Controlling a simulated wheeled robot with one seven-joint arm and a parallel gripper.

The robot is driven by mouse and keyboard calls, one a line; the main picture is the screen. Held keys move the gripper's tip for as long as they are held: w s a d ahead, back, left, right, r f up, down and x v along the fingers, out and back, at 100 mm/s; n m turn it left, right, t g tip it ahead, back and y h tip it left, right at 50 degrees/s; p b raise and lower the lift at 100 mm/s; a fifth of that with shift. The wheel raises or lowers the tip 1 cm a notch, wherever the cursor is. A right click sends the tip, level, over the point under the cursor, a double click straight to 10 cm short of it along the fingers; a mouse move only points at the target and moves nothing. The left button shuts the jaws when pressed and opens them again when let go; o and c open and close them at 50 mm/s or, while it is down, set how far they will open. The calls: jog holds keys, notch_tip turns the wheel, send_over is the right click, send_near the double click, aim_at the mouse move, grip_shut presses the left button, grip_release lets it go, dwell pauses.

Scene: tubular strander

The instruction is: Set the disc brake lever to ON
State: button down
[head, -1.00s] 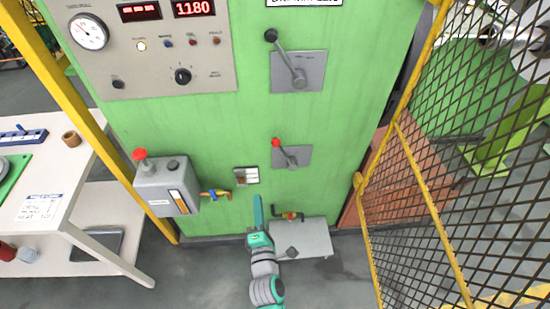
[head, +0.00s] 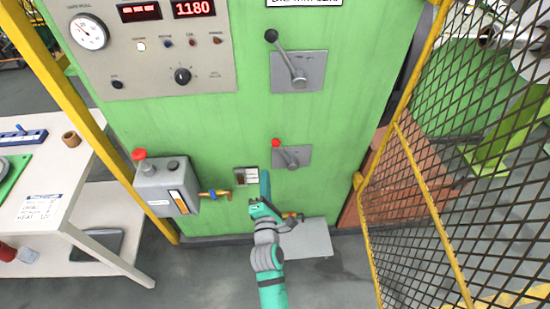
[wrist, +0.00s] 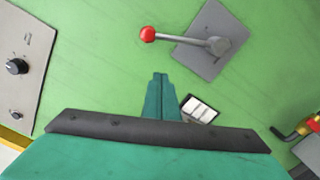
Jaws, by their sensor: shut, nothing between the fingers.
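A lever with a red knob (head: 276,143) stands on a grey plate (head: 305,154) on the green panel. Its arm slopes from the hub up to the left. In the wrist view the red knob (wrist: 148,34) is left of the hub (wrist: 218,45), above my fingertips. A larger lever with a black knob (head: 271,36) is on a plate higher up; its label is cut off and unreadable. I cannot read which lever is the disc brake. My gripper (head: 265,173) is shut and empty, below and left of the red-knobbed lever, apart from it. It also shows in the wrist view (wrist: 160,76).
A small label plate (head: 246,176) is close beside my fingers. A low grey step (head: 308,240) is below. A yellow mesh fence (head: 440,170) stands right, a white table (head: 60,170) left.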

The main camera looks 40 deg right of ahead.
aim_at(284, 153)
jog(key=w+d+r, duration=0.1)
jog(key=w+d, duration=0.3)
jog(key=d, duration=0.3)
jog(key=shift+w+r, duration=0.15)
jog(key=shift+r, duration=0.25)
dwell(0.3)
